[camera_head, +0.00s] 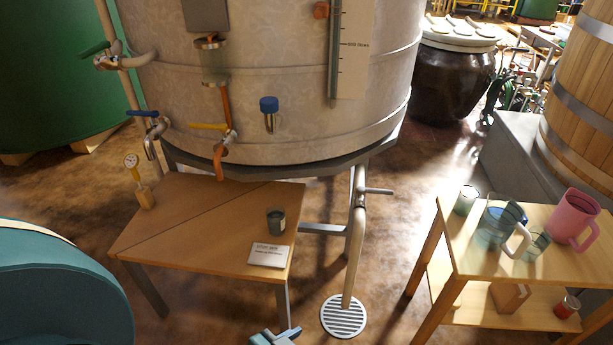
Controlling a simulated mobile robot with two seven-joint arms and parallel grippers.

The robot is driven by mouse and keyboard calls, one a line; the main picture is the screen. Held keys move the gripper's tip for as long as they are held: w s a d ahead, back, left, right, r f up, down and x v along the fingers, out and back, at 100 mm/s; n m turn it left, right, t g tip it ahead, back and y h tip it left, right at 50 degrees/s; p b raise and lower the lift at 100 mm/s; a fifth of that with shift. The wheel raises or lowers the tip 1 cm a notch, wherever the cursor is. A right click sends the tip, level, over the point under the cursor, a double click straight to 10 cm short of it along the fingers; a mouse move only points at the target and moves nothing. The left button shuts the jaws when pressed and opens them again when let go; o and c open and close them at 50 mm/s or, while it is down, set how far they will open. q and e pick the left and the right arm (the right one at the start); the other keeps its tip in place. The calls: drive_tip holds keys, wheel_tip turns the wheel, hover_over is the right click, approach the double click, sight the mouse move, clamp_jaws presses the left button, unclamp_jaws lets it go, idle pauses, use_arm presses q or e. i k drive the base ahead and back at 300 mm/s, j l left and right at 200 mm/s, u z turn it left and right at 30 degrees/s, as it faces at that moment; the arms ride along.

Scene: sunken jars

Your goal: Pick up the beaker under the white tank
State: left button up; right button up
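A small grey-green beaker (276,221) with a pale label stands upright on the low wooden table (190,215) below the white tank (270,110). It is near the table's right side, behind a white sign card (269,255). Nothing touches the beaker from above. I cannot make out either of my grippers. A small blue-grey piece (275,338) is cut off by the bottom edge, and I cannot tell what it is.
Taps and a drain pipe hang from the tank. A floor grate (343,316) lies right of the table. A wooden stand (465,265) at right holds a pink jug (572,217), a clear jug (492,228) and glasses.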

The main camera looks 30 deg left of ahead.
sight(275, 215)
drive_tip(key=u, duration=1.1)
